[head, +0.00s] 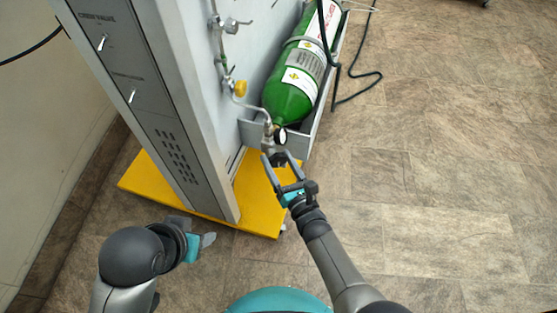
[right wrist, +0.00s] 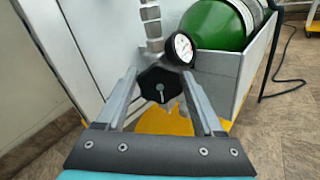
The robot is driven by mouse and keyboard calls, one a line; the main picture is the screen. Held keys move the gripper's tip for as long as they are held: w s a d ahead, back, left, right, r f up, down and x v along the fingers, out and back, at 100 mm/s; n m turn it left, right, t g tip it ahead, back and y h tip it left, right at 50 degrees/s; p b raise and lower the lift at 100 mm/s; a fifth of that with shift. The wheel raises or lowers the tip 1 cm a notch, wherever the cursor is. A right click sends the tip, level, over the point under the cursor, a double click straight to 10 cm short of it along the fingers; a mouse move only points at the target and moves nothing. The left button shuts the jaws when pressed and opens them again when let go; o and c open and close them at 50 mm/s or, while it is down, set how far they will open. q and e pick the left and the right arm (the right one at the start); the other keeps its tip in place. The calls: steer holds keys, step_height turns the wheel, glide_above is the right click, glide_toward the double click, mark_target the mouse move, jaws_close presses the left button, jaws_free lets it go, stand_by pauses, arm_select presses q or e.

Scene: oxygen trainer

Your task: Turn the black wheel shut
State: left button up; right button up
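The black wheel (right wrist: 160,85) shows in the right wrist view, a lobed knob with a pale mark at its middle, below a metal valve fitting (right wrist: 152,20). A round gauge (right wrist: 180,48) sits just above and right of it. My right gripper (head: 280,165) is open, its fingers on either side of the wheel in the right wrist view (right wrist: 160,92); I cannot tell that either finger touches it. In the head view the wheel is mostly hidden by the gripper. My left gripper (head: 205,241) is low at the left, away from the wheel; its finger opening is unclear.
A green cylinder (head: 291,103) lies in a grey tray (head: 312,135) beside a tall grey cabinet (head: 178,100). The cabinet stands on a yellow base (head: 262,215). A yellow knob (head: 240,88) is on the piping. A black hose (head: 362,92) trails right. The tiled floor at right is clear.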

steer(key=c, duration=0.9)
steer(key=shift+c, duration=0.2)
